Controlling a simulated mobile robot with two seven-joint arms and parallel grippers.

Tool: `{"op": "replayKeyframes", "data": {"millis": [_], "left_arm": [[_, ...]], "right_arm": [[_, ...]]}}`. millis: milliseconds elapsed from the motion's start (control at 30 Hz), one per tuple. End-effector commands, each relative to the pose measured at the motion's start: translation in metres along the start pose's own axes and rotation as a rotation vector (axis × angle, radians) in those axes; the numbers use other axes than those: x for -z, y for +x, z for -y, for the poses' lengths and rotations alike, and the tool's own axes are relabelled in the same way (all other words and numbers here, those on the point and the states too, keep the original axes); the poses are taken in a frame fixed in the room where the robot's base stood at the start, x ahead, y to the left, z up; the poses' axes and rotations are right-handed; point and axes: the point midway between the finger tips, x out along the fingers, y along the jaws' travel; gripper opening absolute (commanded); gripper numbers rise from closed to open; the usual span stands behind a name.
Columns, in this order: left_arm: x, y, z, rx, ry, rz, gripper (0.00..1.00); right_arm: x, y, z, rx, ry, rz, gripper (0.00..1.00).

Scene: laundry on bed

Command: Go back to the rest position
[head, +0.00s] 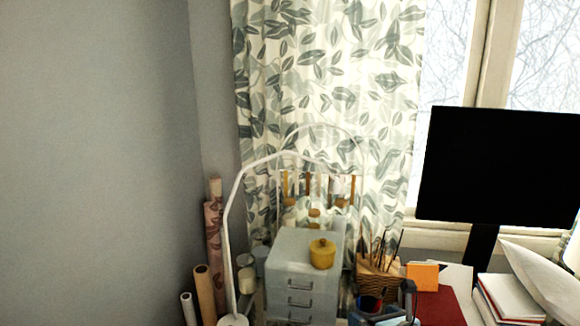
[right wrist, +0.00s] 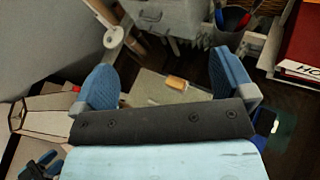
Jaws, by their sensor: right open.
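My right gripper (right wrist: 166,82) is open in the right wrist view, with its two blue fingers wide apart. Nothing is held between them. Beyond the fingers, a small orange-tan block (right wrist: 176,83) lies on a pale flat surface, apart from the gripper. In the head view, a blue-grey part of the right gripper shows low down beside the desk items, partly cut off by the bottom edge. My left gripper does not show in the head view.
A grey drawer unit (head: 303,262) carries a yellow pot (head: 322,254). A white lamp (head: 229,240) and rolled papers (head: 213,235) stand to its left. A black monitor (head: 499,166), wicker basket (head: 379,281) and books (head: 509,298) are to the right. The left wall is bare.

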Motion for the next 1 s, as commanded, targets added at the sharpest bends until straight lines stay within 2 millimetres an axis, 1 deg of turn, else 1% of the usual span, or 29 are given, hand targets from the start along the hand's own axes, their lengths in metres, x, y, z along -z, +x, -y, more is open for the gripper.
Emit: {"op": "replayKeyframes", "data": {"millis": [33,167,267,367,400,467,500,567,600,700,800,900,1000], "left_arm": [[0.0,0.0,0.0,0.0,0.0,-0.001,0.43],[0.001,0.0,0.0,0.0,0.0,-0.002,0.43],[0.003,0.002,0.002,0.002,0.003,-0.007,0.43],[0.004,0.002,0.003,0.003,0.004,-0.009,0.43],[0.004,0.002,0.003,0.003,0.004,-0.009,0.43],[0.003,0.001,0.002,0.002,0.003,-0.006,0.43],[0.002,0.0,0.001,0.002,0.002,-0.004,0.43],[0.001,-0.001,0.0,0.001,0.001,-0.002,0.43],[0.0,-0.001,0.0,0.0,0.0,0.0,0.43],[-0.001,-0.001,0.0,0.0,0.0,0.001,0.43],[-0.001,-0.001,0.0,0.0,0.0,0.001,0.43],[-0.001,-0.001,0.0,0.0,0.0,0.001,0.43],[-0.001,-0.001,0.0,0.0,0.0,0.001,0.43]], "right_arm": [[0.013,-0.002,-0.007,-0.011,0.101,-0.007,1.0],[0.043,-0.008,-0.024,-0.035,0.402,-0.022,1.0],[0.071,-0.016,-0.037,-0.047,0.679,-0.04,1.0],[0.106,-0.029,-0.05,-0.043,1.022,-0.061,1.0],[0.121,-0.036,-0.054,-0.035,1.181,-0.068,1.0],[0.144,-0.048,-0.059,-0.017,1.428,-0.073,1.0],[0.16,-0.057,-0.061,0.0,1.594,-0.073,1.0],[0.183,-0.071,-0.063,0.031,1.841,-0.066,1.0],[0.199,-0.082,-0.064,0.056,2.002,-0.055,1.0],[0.236,-0.11,-0.062,0.124,2.375,-0.006,1.0],[0.267,-0.137,-0.059,0.186,2.674,0.064,1.0],[0.288,-0.158,-0.056,0.232,2.874,0.135,1.0],[0.3,-0.17,-0.054,0.254,2.986,0.181,1.0]]}}
